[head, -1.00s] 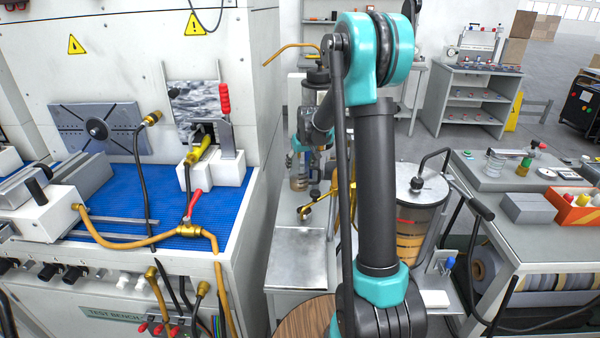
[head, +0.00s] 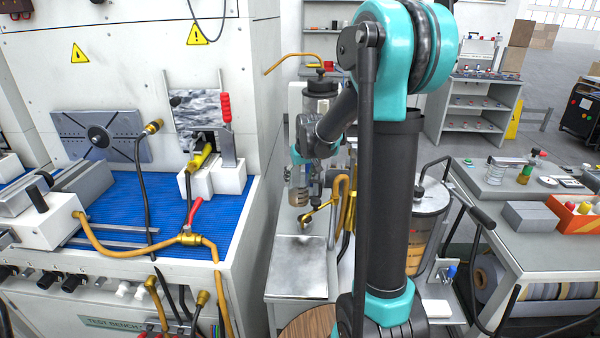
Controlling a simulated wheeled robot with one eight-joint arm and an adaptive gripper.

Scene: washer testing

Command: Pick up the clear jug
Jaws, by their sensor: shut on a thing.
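My gripper (head: 300,172) hangs below my teal and dark wrist, left of my forearm, over the bench behind the metal plate. It is small and partly hidden by my own wrist. It appears shut on the clear jug (head: 298,196), a small see-through vessel with a brownish lower part, showing just under the wrist. The jug looks roughly upright. I cannot tell whether its base touches the bench, and its handle cannot be made out.
A blue-matted test bench (head: 236,220) with hoses stands at left. A large lidded clear tank (head: 432,215) stands right of my arm, before a grey table (head: 500,225).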

